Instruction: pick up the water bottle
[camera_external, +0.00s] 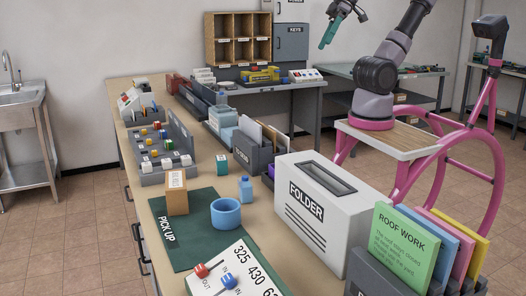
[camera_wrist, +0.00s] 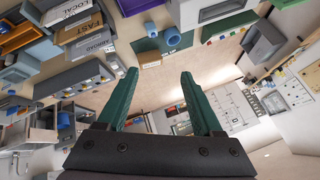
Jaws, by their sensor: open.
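The water bottle (camera_external: 245,189) is a small blue bottle standing upright on the long table, beside the dark green mat and near the blue ring-shaped bowl (camera_external: 226,214). In the wrist view a small blue shape near the top, likely the bottle (camera_wrist: 151,28), shows beside the blue bowl (camera_wrist: 172,38). My gripper (camera_external: 343,30) is high in the air at the top of the external view, well above and away from the bottle. Its teal fingers (camera_wrist: 159,75) are apart with nothing between them.
A white folder box (camera_external: 325,215) stands right of the bottle, with a grey folder holder (camera_external: 253,152) behind it. A cardboard box (camera_external: 177,192) and a small teal box (camera_external: 221,164) stand nearby. The green mat (camera_external: 185,250) has some bare space.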

